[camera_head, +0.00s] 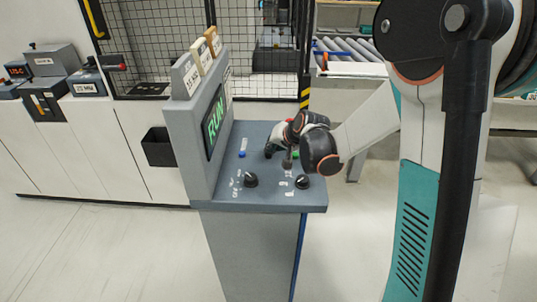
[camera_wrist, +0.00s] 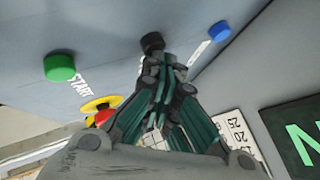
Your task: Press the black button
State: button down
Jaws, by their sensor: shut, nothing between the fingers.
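The black button (camera_wrist: 152,42) stands on the grey control panel (camera_wrist: 105,22), between a green button (camera_wrist: 59,67) and a blue button (camera_wrist: 219,31). My gripper (camera_wrist: 157,65) is shut and empty, with its fingertips right by the black button in the wrist view. I cannot tell whether they touch it. In the head view my gripper (camera_head: 271,150) is low over the console top (camera_head: 226,195), and the black button cannot be made out there. The blue button (camera_head: 242,154) shows left of my gripper and the green button (camera_head: 296,154) right of it.
Black knobs (camera_head: 250,180) (camera_head: 302,182) stand at the console's near side. An upright screen reading RUN (camera_head: 215,118) rises on the left. A red and yellow emergency stop (camera_wrist: 103,112) lies near my fingers. A mesh fence (camera_head: 165,45) stands behind.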

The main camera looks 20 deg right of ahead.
jog(key=shift+f, duration=0.2)
dwell(0.5)
jog(key=shift+r+p, duration=0.4)
jog(key=shift+r, duration=0.55)
jog(key=shift+r+p, duration=1.6)
jog(key=shift+r, duration=0.85)
